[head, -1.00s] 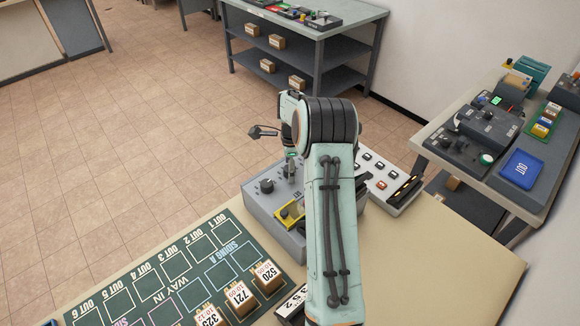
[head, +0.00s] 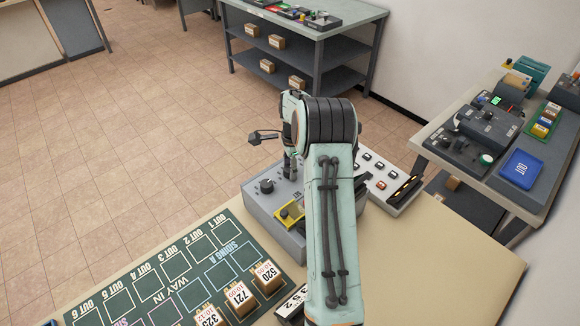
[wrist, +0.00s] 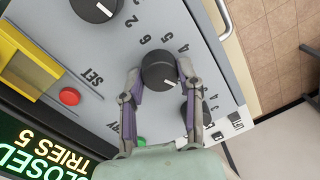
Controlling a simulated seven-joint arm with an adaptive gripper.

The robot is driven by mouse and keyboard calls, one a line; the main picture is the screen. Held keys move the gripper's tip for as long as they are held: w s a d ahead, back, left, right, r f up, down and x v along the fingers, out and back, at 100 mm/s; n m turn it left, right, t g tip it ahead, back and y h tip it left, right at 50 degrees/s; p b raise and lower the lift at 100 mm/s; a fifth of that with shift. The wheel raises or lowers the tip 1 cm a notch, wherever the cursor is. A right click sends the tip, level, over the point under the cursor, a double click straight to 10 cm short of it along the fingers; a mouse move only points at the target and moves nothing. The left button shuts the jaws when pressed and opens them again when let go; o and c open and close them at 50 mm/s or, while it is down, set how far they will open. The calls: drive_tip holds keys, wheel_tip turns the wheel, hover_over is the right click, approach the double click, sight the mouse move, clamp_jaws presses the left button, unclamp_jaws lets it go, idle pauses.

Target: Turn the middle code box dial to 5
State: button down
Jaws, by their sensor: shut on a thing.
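The grey code box (head: 275,222) stands on the table and is partly hidden by my arm in the head view. In the wrist view (wrist: 205,60) its face shows three black dials in a slanting row. The middle dial (wrist: 158,70) is between my gripper's fingers (wrist: 157,82), which are shut on its sides. A white mark shows on the dial's lower right; the printed numbers behind it include 2, 4 and 5. One outer dial (wrist: 95,8) is at the top left. The other (wrist: 192,112) is partly behind the right finger.
In the wrist view, a red button (wrist: 69,96), a green button (wrist: 141,142), a yellow part (wrist: 24,62) and a display (wrist: 35,150) reading "CLOSED TRIES 5" lie near the dials. A button panel (head: 385,178) stands beside the code box.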

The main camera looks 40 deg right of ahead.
drive_tip(key=n, duration=0.4)
drive_tip(key=shift+f+n, duration=0.1)
drive_tip(key=shift+n, duration=0.2)
drive_tip(key=n, duration=0.5)
drive_tip(key=shift+y, duration=0.3)
drive_tip(key=n, duration=0.6)
drive_tip(key=shift+w, duration=0.1)
drive_tip(key=n, duration=0.5)
drive_tip(key=shift+g, duration=0.4)
drive_tip(key=c, duration=0.7)
unclamp_jaws()
